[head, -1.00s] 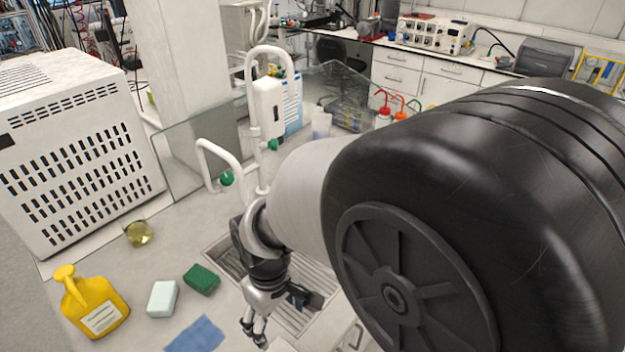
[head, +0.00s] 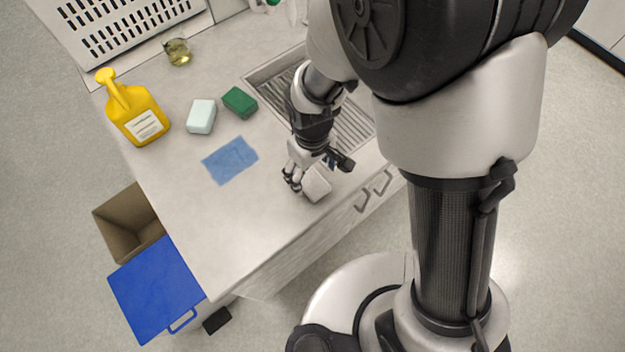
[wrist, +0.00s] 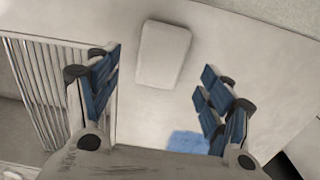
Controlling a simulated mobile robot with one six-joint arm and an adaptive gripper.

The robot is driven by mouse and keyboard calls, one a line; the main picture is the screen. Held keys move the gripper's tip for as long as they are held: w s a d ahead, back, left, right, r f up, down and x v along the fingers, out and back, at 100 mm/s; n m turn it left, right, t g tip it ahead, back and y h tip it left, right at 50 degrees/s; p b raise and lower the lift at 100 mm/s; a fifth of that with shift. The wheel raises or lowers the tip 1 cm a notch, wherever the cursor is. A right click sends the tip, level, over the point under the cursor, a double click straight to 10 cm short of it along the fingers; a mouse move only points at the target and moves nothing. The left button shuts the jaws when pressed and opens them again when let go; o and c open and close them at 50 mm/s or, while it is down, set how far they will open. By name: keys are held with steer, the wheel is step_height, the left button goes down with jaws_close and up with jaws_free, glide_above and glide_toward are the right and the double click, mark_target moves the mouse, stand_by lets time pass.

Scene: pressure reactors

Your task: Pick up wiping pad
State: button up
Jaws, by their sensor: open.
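A white rounded block-like pad (head: 317,184), which looks like the wiping pad, lies on the counter near its front edge, beside the sink. In the wrist view the white pad (wrist: 163,54) lies beyond my fingertips, roughly between the two fingers and apart from both. My gripper (head: 293,180) is open and empty, pointing down just left of the pad in the head view; its open fingers with blue inner faces also show in the wrist view (wrist: 160,82). Its height above the counter is hard to tell.
A blue cloth (head: 230,161), a pale block (head: 201,116), a green sponge (head: 239,102), a yellow bottle (head: 136,115) and a small flask (head: 178,52) are on the counter. The slatted sink (head: 350,125) is under my arm. A blue-lidded bin (head: 155,290) stands on the floor.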

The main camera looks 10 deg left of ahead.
mark_target(312, 181)
step_height(312, 181, down, 4)
steer(key=shift+f+b, duration=0.1)
steer(key=shift+b, duration=0.65)
steer(key=shift+s, duration=0.1)
steer(key=shift+c, duration=0.3)
steer(key=c, duration=0.8)
